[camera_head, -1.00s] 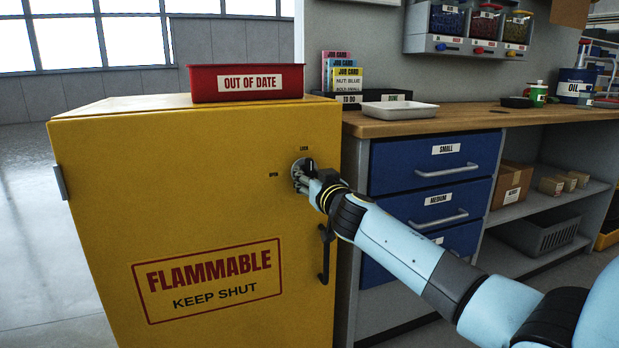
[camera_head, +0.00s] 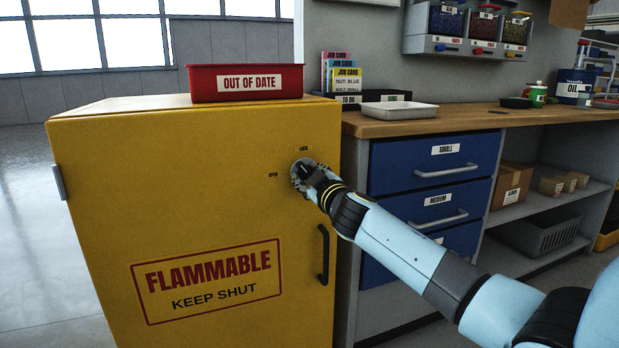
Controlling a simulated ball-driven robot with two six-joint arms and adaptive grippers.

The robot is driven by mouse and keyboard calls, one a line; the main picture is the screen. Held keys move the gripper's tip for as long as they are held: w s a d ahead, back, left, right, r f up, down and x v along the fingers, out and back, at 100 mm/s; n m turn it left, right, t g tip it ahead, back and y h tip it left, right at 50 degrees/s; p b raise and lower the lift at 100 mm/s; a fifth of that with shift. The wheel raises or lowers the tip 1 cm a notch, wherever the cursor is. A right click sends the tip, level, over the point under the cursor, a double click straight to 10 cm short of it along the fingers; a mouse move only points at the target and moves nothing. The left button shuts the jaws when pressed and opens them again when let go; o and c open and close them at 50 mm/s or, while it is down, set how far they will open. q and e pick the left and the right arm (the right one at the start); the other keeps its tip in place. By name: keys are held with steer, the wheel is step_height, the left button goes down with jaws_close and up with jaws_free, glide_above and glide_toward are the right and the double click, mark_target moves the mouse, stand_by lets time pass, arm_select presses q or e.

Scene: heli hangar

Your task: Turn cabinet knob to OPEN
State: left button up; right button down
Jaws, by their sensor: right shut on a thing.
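The yellow flammable cabinet (camera_head: 100,220) stands at the left with its door shut. Its knob, on a round grey plate (camera_head: 296,172) at the door's upper right, is mostly hidden by my gripper. A small OPEN mark (camera_head: 272,175) is left of the plate and a LOCK mark (camera_head: 304,149) is above it. My right gripper (camera_head: 303,174) is at the plate, shut on the knob, its wrist coming from the lower right. The knob's exact angle is hard to tell. My left gripper is not in view.
A black door handle (camera_head: 323,255) is below my right wrist. A red OUT OF DATE bin (camera_head: 245,84) sits on the cabinet. A wooden workbench (camera_head: 450,118) with blue drawers (camera_head: 415,165) is close on the right. Floor at the left is clear.

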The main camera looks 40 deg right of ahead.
steer(key=n, duration=0.5)
steer(key=shift+n+p, duration=0.3)
steer(key=shift+n, duration=1.2)
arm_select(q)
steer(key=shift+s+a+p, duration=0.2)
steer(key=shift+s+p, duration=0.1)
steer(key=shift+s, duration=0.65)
arm_select(e)
steer(key=shift+n, duration=1.2)
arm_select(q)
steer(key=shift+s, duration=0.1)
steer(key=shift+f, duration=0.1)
arm_select(e)
steer(key=c, duration=1.2)
jaws_free()
steer(key=shift+c, duration=0.2)
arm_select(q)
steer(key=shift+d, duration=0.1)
